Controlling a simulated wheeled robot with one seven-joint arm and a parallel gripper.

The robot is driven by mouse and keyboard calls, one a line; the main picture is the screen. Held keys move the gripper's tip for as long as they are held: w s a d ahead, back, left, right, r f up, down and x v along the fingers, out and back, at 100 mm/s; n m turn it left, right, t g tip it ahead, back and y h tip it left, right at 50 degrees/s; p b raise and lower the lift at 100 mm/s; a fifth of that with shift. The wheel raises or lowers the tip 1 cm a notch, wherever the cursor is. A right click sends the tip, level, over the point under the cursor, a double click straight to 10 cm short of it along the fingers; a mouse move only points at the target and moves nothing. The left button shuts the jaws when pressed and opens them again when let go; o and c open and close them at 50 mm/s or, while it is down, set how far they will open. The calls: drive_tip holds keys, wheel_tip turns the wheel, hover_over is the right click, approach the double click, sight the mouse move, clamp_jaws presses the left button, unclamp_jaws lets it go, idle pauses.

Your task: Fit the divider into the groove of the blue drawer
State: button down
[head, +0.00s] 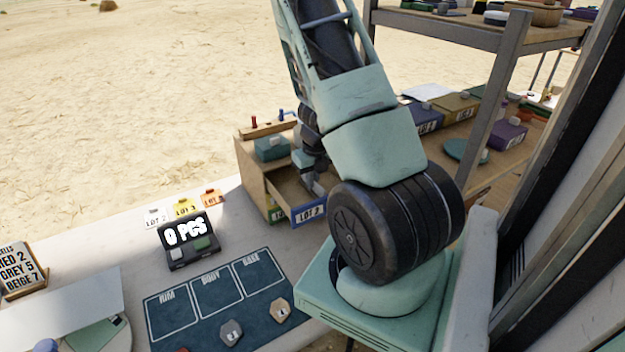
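The blue drawer (309,215), with a blue front labelled LOT 2, stands pulled out from a small wooden cabinet (251,172). My arm reaches over from the right and hides much of the drawer's right side. My gripper (318,190) points down at the open drawer, near its right part behind the front. The fingers are small and dark, and partly hidden, so I cannot tell whether they are open or shut. I cannot make out the divider or the groove in this view.
A counter display (187,240) and dark sorting mat (216,300) lie in front. A shelf (480,35) stands right.

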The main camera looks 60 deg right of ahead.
drive_tip(key=c, duration=1.6)
unclamp_jaws()
drive_tip(key=shift+c, duration=0.2)
wheel_tip(320, 180, up, 12)
drive_tip(key=s+p, duration=0.1)
drive_tip(key=p, duration=0.3)
drive_tip(key=w+a+r+n+y, duration=0.1)
drive_tip(key=w+a+r+n, duration=0.1)
drive_tip(key=a+n, duration=0.65)
drive_tip(key=w+a+r+n+y, duration=0.1)
drive_tip(key=w+a+r+n, duration=0.1)
drive_tip(key=a+n, duration=0.65)
drive_tip(key=w+a+r+n+y, duration=0.15)
drive_tip(key=a+n, duration=0.25)
drive_tip(key=a, duration=0.8)
drive_tip(key=s+a+r+n+h, duration=0.1)
drive_tip(key=s+a+n, duration=0.6)
drive_tip(key=n, duration=0.7)
drive_tip(key=s+a+r+n+g+h, duration=0.1)
drive_tip(key=s+a+r+n, duration=0.3)
drive_tip(key=s+a+n, duration=0.4)
drive_tip(key=a+n, duration=0.4)
drive_tip(key=n, duration=0.2)
drive_tip(key=shift+s+r+n, duration=0.15)
drive_tip(key=shift+r+n, duration=0.15)
